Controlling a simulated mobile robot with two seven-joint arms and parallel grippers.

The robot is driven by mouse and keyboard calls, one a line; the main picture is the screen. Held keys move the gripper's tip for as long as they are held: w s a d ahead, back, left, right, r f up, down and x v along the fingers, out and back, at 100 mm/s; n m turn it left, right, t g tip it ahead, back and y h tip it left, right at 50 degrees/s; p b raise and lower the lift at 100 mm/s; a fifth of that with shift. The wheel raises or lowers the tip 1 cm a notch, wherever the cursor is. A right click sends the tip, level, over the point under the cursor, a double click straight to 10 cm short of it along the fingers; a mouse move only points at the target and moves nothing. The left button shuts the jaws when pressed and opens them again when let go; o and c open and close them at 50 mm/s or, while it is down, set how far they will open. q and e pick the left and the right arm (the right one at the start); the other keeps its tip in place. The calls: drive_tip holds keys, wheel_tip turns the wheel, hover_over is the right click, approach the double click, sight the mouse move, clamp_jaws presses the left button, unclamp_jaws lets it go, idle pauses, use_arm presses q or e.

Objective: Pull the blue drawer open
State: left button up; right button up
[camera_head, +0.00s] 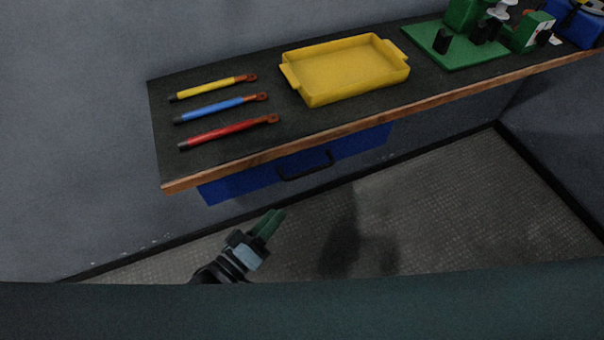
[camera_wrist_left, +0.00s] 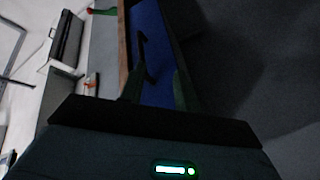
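The blue drawer (camera_head: 235,184) sits under the front edge of the workbench, its front close below the wooden edge. Its black bar handle (camera_head: 306,171) is at the middle of the front. My left gripper (camera_head: 272,222) is in front of and below the drawer, left of the handle and apart from it. In the left wrist view the two green fingers stand apart with nothing between their tips (camera_wrist_left: 157,85). The blue drawer front (camera_wrist_left: 152,28) and dark handle (camera_wrist_left: 143,55) lie ahead of them. My right gripper is not in view.
The workbench top (camera_head: 240,152) holds red (camera_head: 228,132), blue (camera_head: 218,109) and yellow (camera_head: 210,88) cable-like pieces, a yellow tray (camera_head: 345,70) and a green fixture (camera_head: 455,48). A grey wall stands behind. The floor (camera_head: 430,205) before the bench is clear.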

sight(302, 175)
use_arm(q)
drive_tip(key=shift+w+d+r+g+h+b, duration=0.25)
drive_tip(key=shift+w+d+r+h, duration=0.1)
drive_tip(key=shift+w+r+h, duration=0.45)
drive_tip(key=shift+w+d+r+g+h+b, duration=0.15)
drive_tip(key=shift+w+d+r+g+h, duration=0.15)
drive_tip(key=shift+w+r+h, duration=0.45)
drive_tip(key=shift+h, duration=0.25)
drive_tip(key=shift+f+p+x, duration=0.2)
drive_tip(key=shift+p+x, duration=0.15)
drive_tip(key=shift+x, duration=3.6)
clamp_jaws()
